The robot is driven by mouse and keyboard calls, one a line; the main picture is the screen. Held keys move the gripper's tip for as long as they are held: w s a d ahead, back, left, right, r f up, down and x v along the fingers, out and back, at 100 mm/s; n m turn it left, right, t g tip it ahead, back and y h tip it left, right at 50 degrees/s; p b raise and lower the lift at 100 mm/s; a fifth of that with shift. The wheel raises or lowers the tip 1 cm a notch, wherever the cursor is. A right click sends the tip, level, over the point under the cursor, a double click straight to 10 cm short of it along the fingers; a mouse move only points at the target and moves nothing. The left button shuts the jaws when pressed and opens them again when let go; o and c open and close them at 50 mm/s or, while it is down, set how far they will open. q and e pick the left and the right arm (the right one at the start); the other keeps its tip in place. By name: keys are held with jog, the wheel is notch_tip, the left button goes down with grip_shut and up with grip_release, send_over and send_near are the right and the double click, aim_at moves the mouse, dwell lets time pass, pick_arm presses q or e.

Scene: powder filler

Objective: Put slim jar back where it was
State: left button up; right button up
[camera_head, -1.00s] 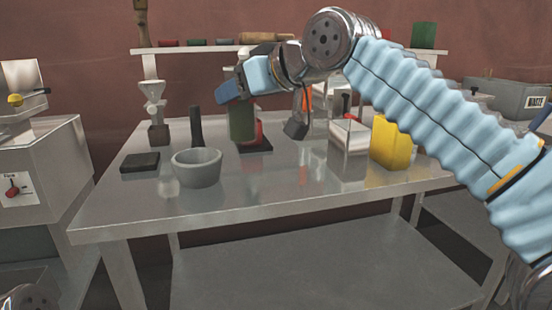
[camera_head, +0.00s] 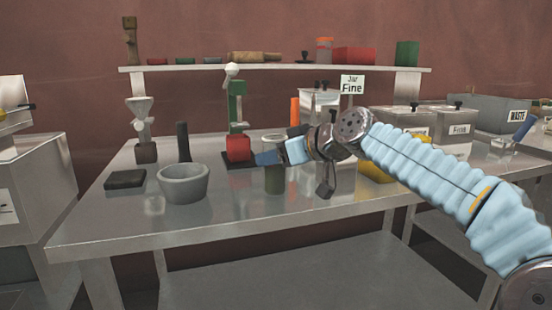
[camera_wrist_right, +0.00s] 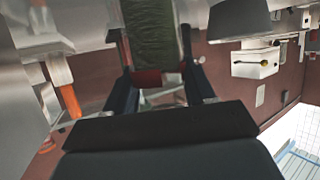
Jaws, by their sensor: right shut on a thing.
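The slim jar (camera_head: 274,180) is a narrow, dark green cylinder with a pale rim. My right gripper (camera_head: 272,157) is shut around its middle and holds it upright over the front-middle of the steel table (camera_head: 240,215). I cannot tell whether its base touches the table. In the right wrist view the jar (camera_wrist_right: 152,35) sits between the two dark fingers, its green contents showing. A green and red press-like device (camera_head: 238,145) on a dark base stands just left of the gripper. A "Jar Fine" sign (camera_head: 352,85) stands behind, to the right. My left gripper is not in view.
A grey mortar (camera_head: 183,186), a dark pestle (camera_head: 183,142), a black pad (camera_head: 125,180) and a funnel stand (camera_head: 143,125) are at left. Behind are an orange cylinder (camera_head: 295,111) and a shelf (camera_head: 280,67). A yellow block (camera_head: 376,172) is partly hidden by my arm.

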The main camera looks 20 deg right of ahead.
jog(key=shift+f, duration=0.1)
jog(key=o, duration=1.1)
jog(key=shift+o, duration=0.2)
jog(key=shift+r, duration=0.3)
jog(key=b+v, duration=0.1)
jog(key=v, duration=1.1)
jog(key=shift+f, duration=0.1)
